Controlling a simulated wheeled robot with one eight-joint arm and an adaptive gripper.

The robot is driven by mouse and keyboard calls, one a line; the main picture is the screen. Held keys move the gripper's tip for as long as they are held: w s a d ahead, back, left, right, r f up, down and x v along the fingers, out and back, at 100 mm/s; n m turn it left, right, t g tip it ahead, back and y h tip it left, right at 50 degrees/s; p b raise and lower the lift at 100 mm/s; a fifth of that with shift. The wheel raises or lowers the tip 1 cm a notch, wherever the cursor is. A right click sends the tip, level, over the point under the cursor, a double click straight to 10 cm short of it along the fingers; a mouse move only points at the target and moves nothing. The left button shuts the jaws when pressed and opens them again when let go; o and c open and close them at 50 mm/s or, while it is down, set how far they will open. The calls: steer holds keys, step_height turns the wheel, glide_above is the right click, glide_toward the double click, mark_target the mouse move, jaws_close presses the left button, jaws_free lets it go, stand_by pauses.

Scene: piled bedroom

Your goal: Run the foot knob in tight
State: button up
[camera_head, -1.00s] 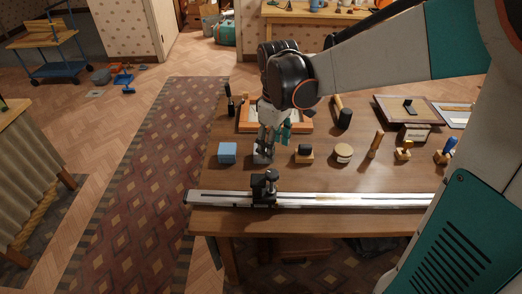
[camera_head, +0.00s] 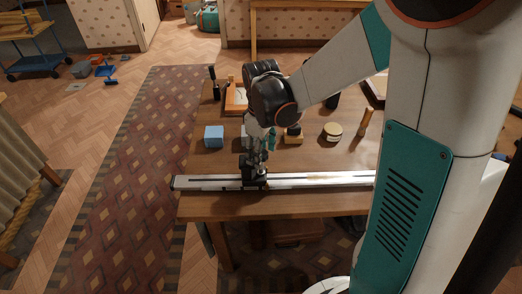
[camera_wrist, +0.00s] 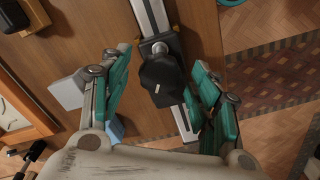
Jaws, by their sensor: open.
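A black foot with a knob (camera_head: 254,178) sits on a long pale rail (camera_head: 318,180) along the table's front edge. In the wrist view the dark knob (camera_wrist: 160,78) stands over the rail (camera_wrist: 152,18), with a small round metal part beside it. My gripper (camera_head: 256,148) is just above and behind the foot in the head view. In the wrist view my gripper (camera_wrist: 164,66) is open, one teal-padded finger on each side of the knob, with gaps showing. Whether a finger touches the knob's lower part is hidden.
A blue block (camera_head: 213,136) stands left of my gripper. A round tin (camera_head: 332,131), a wooden peg (camera_head: 364,122) and a framed tray (camera_head: 236,98) are on the table (camera_head: 300,205). The floor left of the table is clear over a patterned rug (camera_head: 120,170).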

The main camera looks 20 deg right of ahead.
steer(key=c, duration=1.1)
steer(key=shift+o, duration=0.2)
